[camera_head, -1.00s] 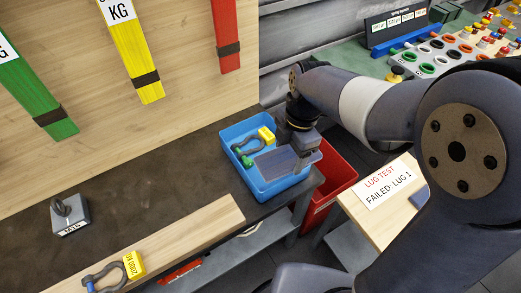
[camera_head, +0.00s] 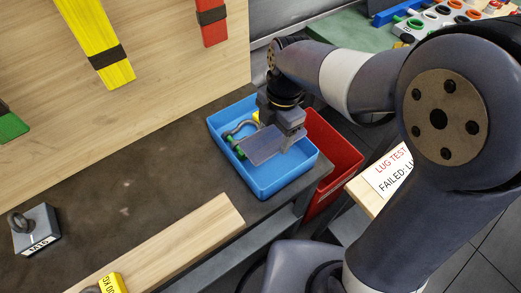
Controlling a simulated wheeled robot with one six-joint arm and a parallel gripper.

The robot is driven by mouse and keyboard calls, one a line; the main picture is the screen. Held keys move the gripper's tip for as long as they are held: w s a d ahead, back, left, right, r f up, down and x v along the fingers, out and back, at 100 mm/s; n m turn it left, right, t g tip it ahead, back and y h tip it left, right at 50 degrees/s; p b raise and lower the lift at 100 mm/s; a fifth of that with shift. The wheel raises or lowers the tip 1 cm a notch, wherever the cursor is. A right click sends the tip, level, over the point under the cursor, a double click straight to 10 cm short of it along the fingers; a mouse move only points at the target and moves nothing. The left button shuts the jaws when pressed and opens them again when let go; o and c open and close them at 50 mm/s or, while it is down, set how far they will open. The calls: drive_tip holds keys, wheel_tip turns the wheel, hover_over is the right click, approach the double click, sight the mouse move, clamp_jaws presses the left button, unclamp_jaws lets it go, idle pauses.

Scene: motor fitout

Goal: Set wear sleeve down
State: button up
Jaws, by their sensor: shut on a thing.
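The wear sleeve (camera_head: 263,147) looks like a flat grey plate. My gripper (camera_head: 284,135) is shut on its right end and holds it over the blue tray (camera_head: 288,183). The plate covers part of the tray's inside. I cannot tell whether it touches the tray floor or the shackle (camera_head: 238,130) lying at the tray's left side. The gripper's fingertips are partly hidden by its own body.
A red bin (camera_head: 338,150) stands right of the blue tray, below the bench. A wooden board (camera_head: 190,240) lies along the bench front. A grey block with a ring (camera_head: 37,230) sits at left. The dark bench top (camera_head: 120,185) between them is clear.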

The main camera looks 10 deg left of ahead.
sight(271, 162)
wheel_tip(271, 162, down, 10)
drive_tip(key=shift+f+p, duration=0.1)
drive_tip(key=shift+p, duration=0.2)
drive_tip(key=shift+f, duration=0.1)
drive_tip(key=o, duration=1.1)
drive_tip(key=r, duration=0.8)
drive_tip(key=w+d+r, duration=0.1)
drive_tip(key=r, duration=0.3)
drive_tip(key=shift+r, duration=0.15)
